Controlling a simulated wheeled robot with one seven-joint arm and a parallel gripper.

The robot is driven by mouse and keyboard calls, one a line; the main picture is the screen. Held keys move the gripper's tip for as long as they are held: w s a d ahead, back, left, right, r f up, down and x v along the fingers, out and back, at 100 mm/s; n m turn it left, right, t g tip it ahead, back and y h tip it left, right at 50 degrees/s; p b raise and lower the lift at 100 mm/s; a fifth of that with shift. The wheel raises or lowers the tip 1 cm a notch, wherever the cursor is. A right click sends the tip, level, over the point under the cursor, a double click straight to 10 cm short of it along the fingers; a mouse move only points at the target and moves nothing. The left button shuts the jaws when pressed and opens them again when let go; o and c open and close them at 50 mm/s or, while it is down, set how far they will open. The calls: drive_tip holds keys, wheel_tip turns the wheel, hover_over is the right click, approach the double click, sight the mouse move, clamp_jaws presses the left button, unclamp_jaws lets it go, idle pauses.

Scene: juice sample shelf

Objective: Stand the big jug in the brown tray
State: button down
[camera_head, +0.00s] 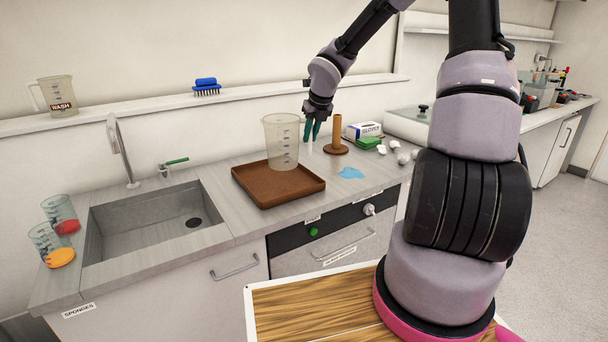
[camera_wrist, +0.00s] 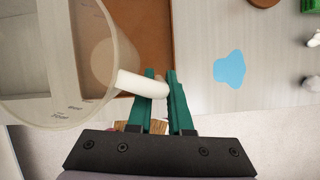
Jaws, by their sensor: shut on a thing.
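The big clear jug (camera_head: 280,145) is upright over the back part of the brown tray (camera_head: 262,197). I cannot tell whether its base touches the tray floor. My gripper (camera_head: 314,130) is at the jug's right side. In the wrist view my green fingers (camera_wrist: 160,98) are shut on the jug's pale handle (camera_wrist: 140,84), and the jug's body (camera_wrist: 45,100) fills the left side. The tray (camera_wrist: 150,32) shows beyond and below the jug there. The tray lies flat on the counter, right of the sink.
A brown post on a round base (camera_head: 336,140) stands close right of my gripper. A blue spill (camera_head: 351,173) lies right of the tray. A glove box (camera_head: 364,131) is further right. The sink (camera_head: 150,222) is left. A WASH jug (camera_head: 57,95) and blue brush (camera_head: 206,87) sit on the ledge.

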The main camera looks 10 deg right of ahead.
sight(311, 146)
wheel_tip(311, 146, down, 4)
drive_tip(key=shift+d+f, duration=0.1)
drive_tip(key=shift+f, duration=2.1)
drive_tip(key=c, duration=0.8)
unclamp_jaws()
drive_tip(key=shift+f, duration=0.15)
drive_tip(key=shift+c, duration=0.2)
